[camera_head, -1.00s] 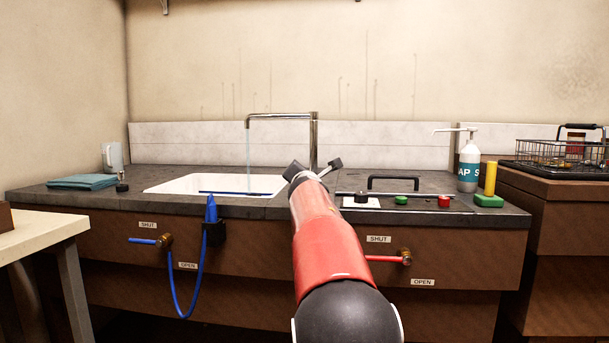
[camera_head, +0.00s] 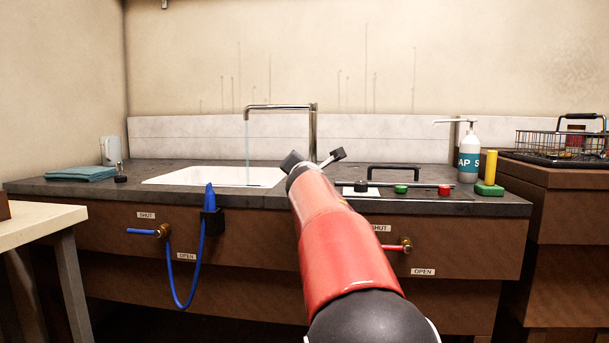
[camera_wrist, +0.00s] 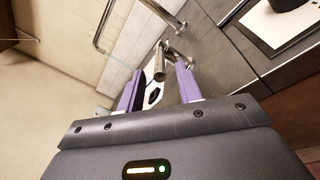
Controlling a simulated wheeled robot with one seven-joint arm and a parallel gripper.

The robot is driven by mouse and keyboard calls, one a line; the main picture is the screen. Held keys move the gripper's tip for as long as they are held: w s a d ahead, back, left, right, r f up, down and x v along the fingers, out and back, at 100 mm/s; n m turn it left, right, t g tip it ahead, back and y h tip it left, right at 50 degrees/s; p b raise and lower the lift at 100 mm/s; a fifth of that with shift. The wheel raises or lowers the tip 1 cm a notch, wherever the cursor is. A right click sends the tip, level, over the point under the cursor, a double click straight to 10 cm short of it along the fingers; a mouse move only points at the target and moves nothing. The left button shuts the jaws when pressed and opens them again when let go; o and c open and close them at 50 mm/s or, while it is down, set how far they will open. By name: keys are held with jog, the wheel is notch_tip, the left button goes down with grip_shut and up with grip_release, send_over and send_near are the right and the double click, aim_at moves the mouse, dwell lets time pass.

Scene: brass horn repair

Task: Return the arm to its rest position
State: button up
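My gripper (camera_head: 314,158) is raised in front of the tap at the back of the counter. Its two fingertips stand apart with nothing held between them. In the wrist view the purple fingers (camera_wrist: 158,88) are also spread, with the tap's metal parts visible beyond them. My red arm reaches up from the lower right, and it hides part of the counter and cabinet front.
A tap (camera_head: 313,135) runs water into the white sink (camera_head: 205,177). A blue hose (camera_head: 200,255) hangs in front. Blue (camera_head: 141,231) and red (camera_head: 388,248) valve levers stick out. A soap bottle (camera_head: 468,160) and wire basket (camera_head: 555,147) stand right.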

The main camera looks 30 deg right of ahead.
jog(key=shift+v, duration=1.15)
jog(key=s+a+f+m+g+y+p, duration=0.1)
jog(key=s+a+f+m+g+y, duration=0.1)
jog(key=s+a+f+m, duration=0.4)
jog(key=s+a+f+m+g+y, duration=0.3)
jog(key=s+a+f+m+g, duration=0.2)
jog(key=s+f, duration=0.9)
jog(key=s+a+f+m+g+y+p, duration=0.1)
jog(key=s+a+f+m, duration=0.8)
jog(key=s, duration=0.9)
jog(key=m+g+y, duration=0.1)
jog(key=m+g, duration=0.1)
jog(key=shift+s+f+m+g+y+p, duration=0.25)
jog(key=shift+f+m+g+y+p, duration=0.05)
jog(key=shift+f+m+g+p, duration=0.1)
jog(key=shift+d, duration=0.1)
